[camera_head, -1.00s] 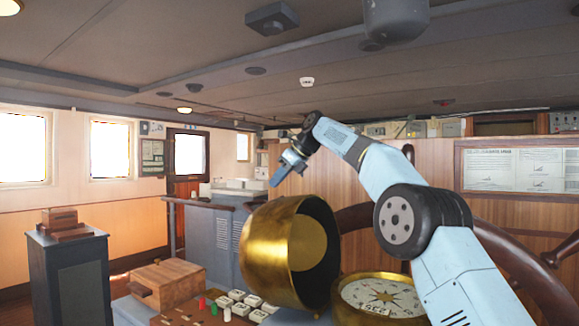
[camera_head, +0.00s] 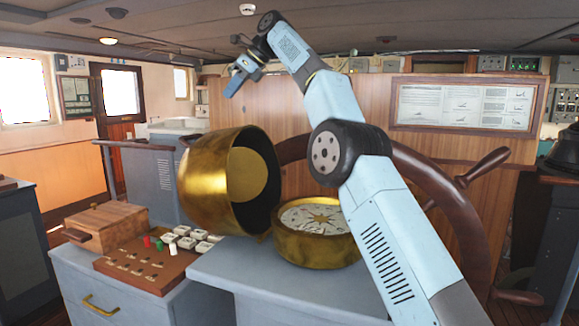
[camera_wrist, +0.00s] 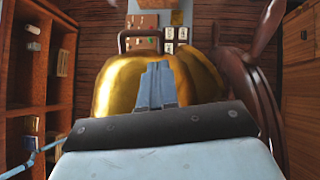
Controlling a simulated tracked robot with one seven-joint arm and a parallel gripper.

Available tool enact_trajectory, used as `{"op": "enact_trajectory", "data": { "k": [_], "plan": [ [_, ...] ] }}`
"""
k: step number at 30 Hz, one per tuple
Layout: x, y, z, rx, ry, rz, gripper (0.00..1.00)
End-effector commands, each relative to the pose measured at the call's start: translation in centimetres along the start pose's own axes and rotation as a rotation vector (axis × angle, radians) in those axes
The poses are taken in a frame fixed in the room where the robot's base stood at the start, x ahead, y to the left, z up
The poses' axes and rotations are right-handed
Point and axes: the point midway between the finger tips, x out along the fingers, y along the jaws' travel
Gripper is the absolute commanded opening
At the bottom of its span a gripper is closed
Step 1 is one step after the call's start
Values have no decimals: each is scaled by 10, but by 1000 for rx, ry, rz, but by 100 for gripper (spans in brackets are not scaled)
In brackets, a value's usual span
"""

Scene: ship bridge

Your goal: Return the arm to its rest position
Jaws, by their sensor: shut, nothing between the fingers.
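My arm reaches up from the lower right in the head view and bends over at the top. My gripper (camera_head: 233,88) hangs at its end, above and behind the open brass compass cover, and is empty. In the wrist view my gripper (camera_wrist: 155,72) shows with its blue fingers together, shut on nothing. Below the fingers in that view is the rounded brass cover (camera_wrist: 115,78). The gripper appears apart from it.
The brass cover (camera_head: 205,185) stands tilted open beside the compass (camera_head: 318,222) on a grey console (camera_head: 265,270). The wooden ship's wheel (camera_head: 440,185) is behind my arm. A wooden box (camera_head: 110,226) and a board with several pegs (camera_head: 150,268) are at left. Space around the raised gripper looks clear.

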Motion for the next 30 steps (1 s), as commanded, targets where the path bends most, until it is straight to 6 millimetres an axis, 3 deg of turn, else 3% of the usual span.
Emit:
{"op": "enact_trajectory", "data": {
  "k": [14, 30],
  "plan": [
    [-71, 16, -33, -305, 110, -110, 0],
    [-140, 62, -120, -670, 305, -186, 0]
  ]
}}
